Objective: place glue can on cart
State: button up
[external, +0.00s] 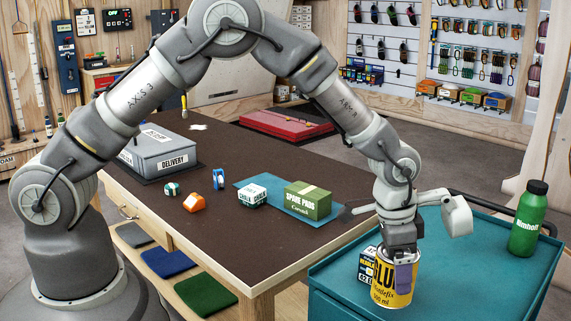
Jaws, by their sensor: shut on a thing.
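The glue can (383,282) is a yellow tin with dark lettering, upright at the left part of the teal cart (462,265). My gripper (402,268) points down over the can from above and is shut on it, with one purple-padded finger against its front side. The can is over the cart top; I cannot tell whether its base touches the surface. A small white and black box (367,265) is just left of the can, partly hidden behind it.
A green bottle (528,218) stands at the cart's right. The cart's middle is clear.

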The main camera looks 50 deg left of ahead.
jog(key=shift+w+d+f+b, duration=0.4)
jog(key=shift+w+d+f, duration=0.25)
jog(key=shift+w, duration=0.3)
jog(key=shift+w+d+f+b, duration=0.35)
jog(key=shift+w+d+f, duration=0.35)
jog(key=shift+w, duration=0.2)
jog(key=shift+w+d+f+b, duration=0.4)
jog(key=shift+w+d+f, duration=0.25)
jog(key=shift+w, duration=0.3)
jog(key=shift+f, duration=0.15)
jog(key=o, duration=1.2)
jog(key=shift+a, duration=0.1)
jog(key=shift+o, duration=0.2)
